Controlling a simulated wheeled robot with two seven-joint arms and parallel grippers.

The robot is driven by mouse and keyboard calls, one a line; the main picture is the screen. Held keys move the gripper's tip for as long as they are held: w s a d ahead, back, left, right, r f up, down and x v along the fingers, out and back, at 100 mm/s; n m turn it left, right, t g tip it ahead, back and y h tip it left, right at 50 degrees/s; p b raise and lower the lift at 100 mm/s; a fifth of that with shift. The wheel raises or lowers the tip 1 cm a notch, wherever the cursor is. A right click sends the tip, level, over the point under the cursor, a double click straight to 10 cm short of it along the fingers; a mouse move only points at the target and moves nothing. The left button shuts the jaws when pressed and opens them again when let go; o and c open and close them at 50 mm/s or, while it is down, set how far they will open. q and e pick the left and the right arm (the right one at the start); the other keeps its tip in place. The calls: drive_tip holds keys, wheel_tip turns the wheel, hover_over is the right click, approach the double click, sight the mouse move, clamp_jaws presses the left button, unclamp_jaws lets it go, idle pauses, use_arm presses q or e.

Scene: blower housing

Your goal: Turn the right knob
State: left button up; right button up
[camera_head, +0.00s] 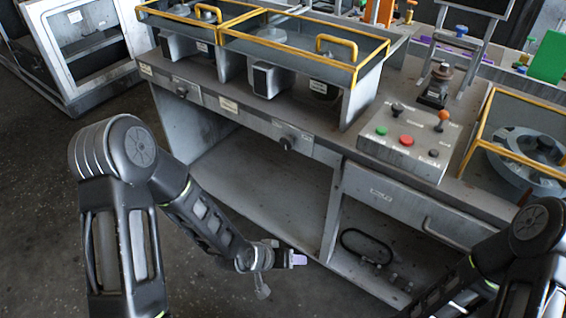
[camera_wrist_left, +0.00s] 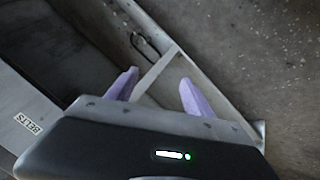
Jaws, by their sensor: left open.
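Two dark knobs sit on the front edge panel of the workbench. The right knob (camera_head: 287,143) is round and dark, on a light plate below the yellow-railed housing. The left knob (camera_head: 182,91) is farther left on the same panel. My left gripper (camera_head: 299,260) is below and in front of the right knob, apart from it. In the left wrist view its two purple fingers (camera_wrist_left: 158,88) are spread with nothing between them. The knobs do not show clearly in the left wrist view. My right arm enters at the lower right, but its gripper is out of view.
A control box (camera_head: 408,143) with red, green and black buttons stands on the bench, right of the knob. A drawer (camera_head: 405,205) is below it. A round grey housing (camera_head: 525,155) is at the right. Open shelves lie under the bench; a white-framed cabinet (camera_head: 85,45) stands back left.

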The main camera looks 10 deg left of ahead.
use_arm(q)
drive_tip(key=w+a+r+m+t+b, duration=0.1)
drive_tip(key=w+a+t+b, duration=0.1)
drive_tip(key=w+b, duration=0.3)
drive_tip(key=w+a+r+t+b, duration=0.2)
drive_tip(key=w+b, duration=0.1)
drive_tip(key=w, duration=0.3)
drive_tip(key=m+t+h+b, duration=0.2)
drive_tip(key=m+t+b, duration=0.35)
drive_tip(key=b, duration=0.75)
approach(285, 143)
drive_tip(key=f+n+t, duration=0.1)
drive_tip(key=shift+w+d+p, duration=0.25)
drive_tip(key=shift+w+p, duration=0.05)
drive_tip(key=shift+w, duration=0.2)
use_arm(e)
wheel_tip(285, 143, down, 24)
drive_tip(key=w, duration=0.1)
drive_tip(key=shift+d, duration=0.4)
use_arm(q)
drive_tip(key=shift+f, duration=0.1)
use_arm(e)
drive_tip(key=shift+r, duration=0.1)
